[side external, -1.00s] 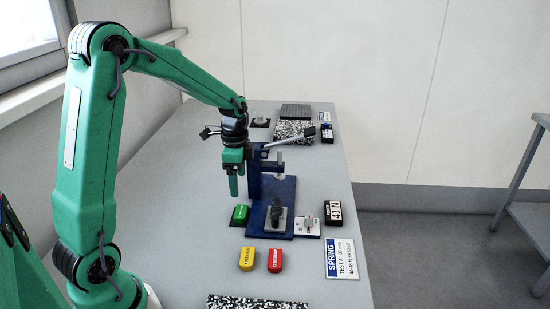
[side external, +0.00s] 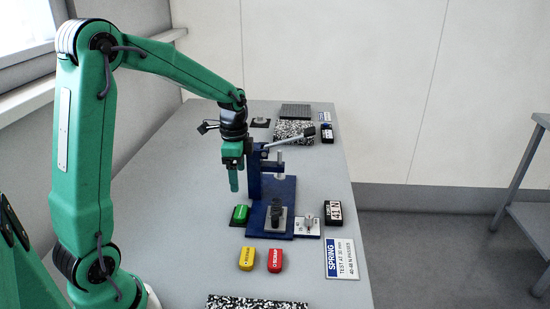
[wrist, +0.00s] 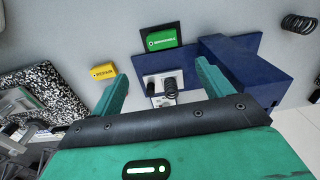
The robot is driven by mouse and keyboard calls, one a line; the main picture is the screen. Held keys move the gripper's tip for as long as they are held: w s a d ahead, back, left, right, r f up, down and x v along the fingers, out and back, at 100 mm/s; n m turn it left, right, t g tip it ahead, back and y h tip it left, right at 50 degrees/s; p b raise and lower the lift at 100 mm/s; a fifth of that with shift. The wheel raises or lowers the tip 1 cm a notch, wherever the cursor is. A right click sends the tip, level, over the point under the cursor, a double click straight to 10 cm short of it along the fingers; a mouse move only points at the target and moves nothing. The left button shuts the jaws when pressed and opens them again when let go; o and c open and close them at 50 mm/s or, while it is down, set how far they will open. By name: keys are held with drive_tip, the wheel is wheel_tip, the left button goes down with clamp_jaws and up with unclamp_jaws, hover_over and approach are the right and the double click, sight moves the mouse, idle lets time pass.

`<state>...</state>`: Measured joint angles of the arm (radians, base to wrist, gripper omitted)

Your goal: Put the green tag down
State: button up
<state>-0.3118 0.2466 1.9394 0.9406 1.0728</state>
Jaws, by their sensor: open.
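The green tag (side external: 240,214) lies flat on a dark pad at the left edge of the blue press base. In the wrist view the green tag (wrist: 163,39) sits on the dark pad (wrist: 176,26), with pale lettering on it. My gripper (side external: 234,182) points down above the table, higher than the tag and beside the blue press column. In the wrist view its two fingers (wrist: 161,77) are spread apart with nothing held between them, and the tag lies beyond the fingertips.
The blue press (side external: 254,178) with its lever stands just right of my gripper. A dark spring (side external: 275,211) stands on its base. A yellow tag (side external: 247,259) and a red tag (side external: 275,260) lie in front. A display (side external: 333,212) and a spring sign (side external: 342,259) are at right.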

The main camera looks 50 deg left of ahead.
drive_tip(key=s+d+r+n+t, duration=0.2)
drive_tip(key=s+d+r+n, duration=0.2)
drive_tip(key=s, duration=0.4)
drive_tip(key=s+d+r+n+t, duration=0.3)
drive_tip(key=s+d+r+n, duration=0.1)
drive_tip(key=s+d+r, duration=0.3)
drive_tip(key=shift+s+d+n, duration=0.4)
drive_tip(key=shift+s+d, duration=0.35)
idle(0.5)
